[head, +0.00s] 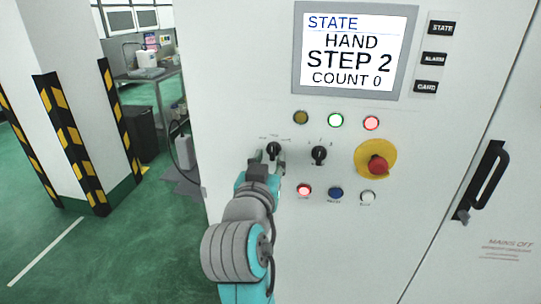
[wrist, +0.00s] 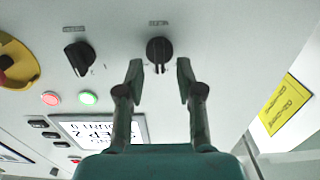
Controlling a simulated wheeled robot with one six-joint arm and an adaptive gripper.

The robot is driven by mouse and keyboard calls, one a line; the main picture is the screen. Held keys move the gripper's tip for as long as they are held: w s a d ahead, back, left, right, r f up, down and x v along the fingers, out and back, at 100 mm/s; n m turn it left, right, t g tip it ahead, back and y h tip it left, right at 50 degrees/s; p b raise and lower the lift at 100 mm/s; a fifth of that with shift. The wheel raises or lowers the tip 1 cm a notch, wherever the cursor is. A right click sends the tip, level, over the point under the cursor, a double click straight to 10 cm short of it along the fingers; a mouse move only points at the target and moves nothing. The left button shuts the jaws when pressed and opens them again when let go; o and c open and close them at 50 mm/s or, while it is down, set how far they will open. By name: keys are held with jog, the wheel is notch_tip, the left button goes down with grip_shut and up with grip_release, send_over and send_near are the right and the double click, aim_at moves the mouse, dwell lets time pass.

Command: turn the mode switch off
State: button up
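A black rotary switch (head: 273,149) is at the left of the white cabinet's control panel; its small labels are too blurred to read surely. A second black rotary switch (head: 319,154) is to its right. My gripper (head: 269,161) is at the left switch, just below it. In the wrist view, that switch (wrist: 159,50) lies just beyond the fingertips, centred between the open fingers (wrist: 160,74), with its handle pointing roughly along the finger direction. The gap between fingers is empty, and I see no contact. The second switch (wrist: 78,57) also shows there, to the left.
The screen (head: 350,48) reads STATE, HAND, STEP 2, COUNT 0. A red emergency stop (head: 377,165) on a yellow plate is at the right. Green (head: 335,120) and red (head: 371,123) lamps glow. Buttons (head: 335,193) sit below the switches. A black door handle (head: 484,178) protrudes farther right.

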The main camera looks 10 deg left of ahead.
jog(key=shift+w, duration=1.05)
grip_shut()
jog(key=shift+n, duration=0.3)
jog(key=n, duration=0.3)
jog(key=shift+n, duration=0.3)
jog(key=n, duration=0.4)
jog(key=shift+a+f+n, duration=0.1)
jog(key=shift+n, duration=0.2)
grip_release()
